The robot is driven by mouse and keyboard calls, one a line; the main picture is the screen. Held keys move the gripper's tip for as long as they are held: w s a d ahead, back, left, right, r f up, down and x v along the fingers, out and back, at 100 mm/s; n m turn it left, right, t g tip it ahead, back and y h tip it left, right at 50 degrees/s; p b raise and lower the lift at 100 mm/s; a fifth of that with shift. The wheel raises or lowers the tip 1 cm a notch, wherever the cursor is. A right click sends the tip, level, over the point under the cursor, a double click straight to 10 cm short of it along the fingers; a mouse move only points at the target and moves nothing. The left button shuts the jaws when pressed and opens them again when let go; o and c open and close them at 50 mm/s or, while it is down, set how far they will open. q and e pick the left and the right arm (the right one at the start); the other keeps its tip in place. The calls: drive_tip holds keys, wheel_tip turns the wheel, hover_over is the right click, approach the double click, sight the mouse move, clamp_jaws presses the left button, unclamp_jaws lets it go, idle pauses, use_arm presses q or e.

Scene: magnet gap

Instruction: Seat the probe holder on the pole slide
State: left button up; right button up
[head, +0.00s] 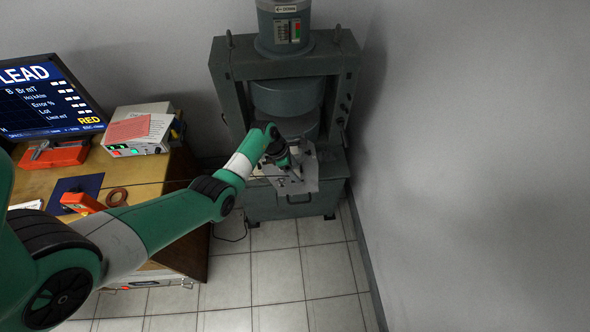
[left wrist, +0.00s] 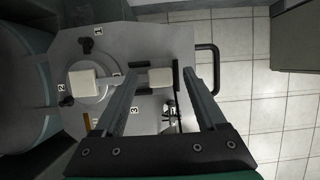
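My left gripper (head: 290,170) is over the grey plate (head: 322,172) at the front of the press-like machine. In the left wrist view, its two long fingers (left wrist: 162,72) stand apart, pointing at the plate (left wrist: 150,42). A white block (left wrist: 160,77) with dark edges shows between the fingertips; I see no clear contact. A second white block (left wrist: 84,84) sits on a round pad to the left. The plate bears the marks 1, 2 and 3. I cannot tell which piece is the probe holder or the pole slide. My right gripper is out of view.
The grey machine (head: 226,95) stands against the wall. On the left, a wooden desk (head: 145,180) bears a monitor (head: 45,95), a meter box (head: 140,128), red items and a copper ring (head: 117,197). A handle (left wrist: 214,65) projects beside the plate.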

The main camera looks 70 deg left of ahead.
use_arm(q)
drive_tip(key=p+v, duration=0.6)
drive_tip(key=v, duration=0.5)
drive_tip(key=shift+r, duration=0.3)
